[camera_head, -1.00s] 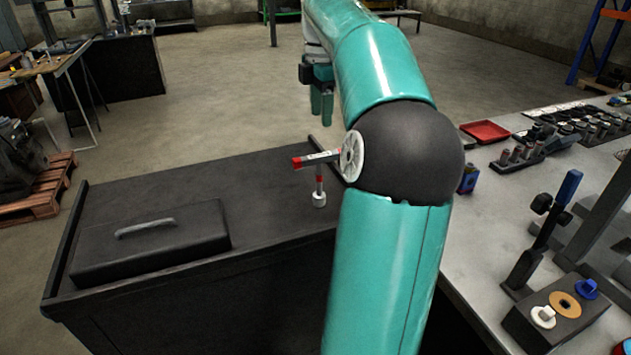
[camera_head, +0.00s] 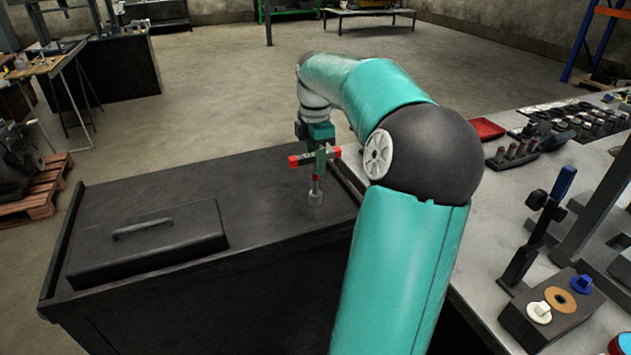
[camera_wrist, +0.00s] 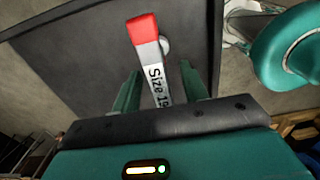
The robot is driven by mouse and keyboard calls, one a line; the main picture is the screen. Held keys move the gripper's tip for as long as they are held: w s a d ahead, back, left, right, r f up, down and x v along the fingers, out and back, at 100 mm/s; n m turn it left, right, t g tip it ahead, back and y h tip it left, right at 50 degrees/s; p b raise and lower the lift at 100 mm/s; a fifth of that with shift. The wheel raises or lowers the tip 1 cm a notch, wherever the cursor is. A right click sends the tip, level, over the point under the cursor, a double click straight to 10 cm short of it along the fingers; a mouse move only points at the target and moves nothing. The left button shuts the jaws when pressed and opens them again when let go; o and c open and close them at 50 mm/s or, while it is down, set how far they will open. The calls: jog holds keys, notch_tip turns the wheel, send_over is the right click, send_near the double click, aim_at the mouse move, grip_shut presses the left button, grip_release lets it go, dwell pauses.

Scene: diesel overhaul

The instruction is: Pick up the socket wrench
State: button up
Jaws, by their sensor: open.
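The socket wrench (camera_head: 316,178) stands upright on the black cabinet top, its socket end down and its red-tipped crossbar on top. In the wrist view its grey bar with a red end and "Size" lettering (camera_wrist: 153,62) runs between my fingers. My gripper (camera_head: 318,160) is at the wrench's crossbar, on its far side in the head view. In the wrist view the two green fingers of my gripper (camera_wrist: 160,88) are apart, one on each side of the bar. I cannot tell whether either finger touches it.
The black cabinet top (camera_head: 262,195) is clear around the wrench. A dark case with a handle (camera_head: 148,240) lies to the left. A grey workbench (camera_head: 485,225) with a red tray (camera_head: 487,129) and several tools stands at the right.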

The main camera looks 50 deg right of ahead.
jog(key=shift+c, duration=0.2)
grip_shut()
jog(key=shift+r, duration=0.15)
notch_tip(320, 180, up, 10)
jog(key=shift+f, duration=0.1)
dwell(0.4)
jog(key=shift+w, duration=0.1)
dwell(0.4)
